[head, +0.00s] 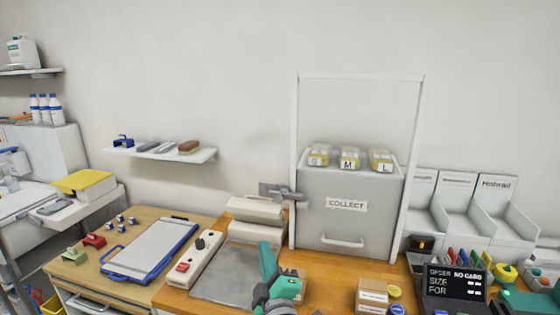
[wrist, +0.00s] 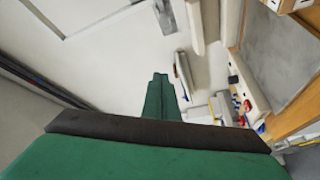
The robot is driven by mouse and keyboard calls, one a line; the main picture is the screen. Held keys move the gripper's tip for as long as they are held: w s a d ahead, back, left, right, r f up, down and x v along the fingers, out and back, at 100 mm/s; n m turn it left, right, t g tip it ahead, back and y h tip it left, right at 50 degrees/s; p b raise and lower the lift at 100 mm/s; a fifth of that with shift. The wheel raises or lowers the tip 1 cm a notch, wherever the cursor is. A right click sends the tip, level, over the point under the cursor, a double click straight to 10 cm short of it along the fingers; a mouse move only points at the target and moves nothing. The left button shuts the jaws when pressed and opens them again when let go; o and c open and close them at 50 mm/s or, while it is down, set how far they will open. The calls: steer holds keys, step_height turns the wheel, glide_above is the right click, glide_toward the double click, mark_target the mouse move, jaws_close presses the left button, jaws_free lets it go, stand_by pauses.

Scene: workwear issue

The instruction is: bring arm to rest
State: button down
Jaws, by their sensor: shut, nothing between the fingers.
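My gripper (wrist: 159,78) shows in the wrist view as green fingers held together, with nothing between them. It points into open space, with a pale wall behind it. In the head view, teal and dark parts of my arm rise at the bottom centre, in front of the grey mat (head: 225,276) on the wooden counter. Most of the arm lies below the picture edge.
A black order display (head: 455,283) and small cardboard boxes (head: 372,294) are to the right. A blue-edged clipboard (head: 150,250) and a switch strip (head: 195,258) lie left. A wall shelf (head: 160,153) hangs above.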

steer(key=s+f+m+g+h, duration=0.15)
steer(key=s+f+m, duration=0.35)
steer(key=s+f, duration=0.6)
steer(key=s+f+m+h, duration=0.3)
steer(key=s+f+m, duration=0.4)
steer(key=f, duration=0.6)
steer(key=s+d+f+m+g, duration=0.1)
steer(key=s+d+f, duration=0.1)
steer(key=s, duration=1.2)
steer(key=s+d+f+m+g, duration=0.1)
steer(key=s+f+m, duration=0.1)
steer(key=s, duration=1.3)
steer(key=shift+d+f, duration=0.35)
steer(key=shift+f, duration=0.15)
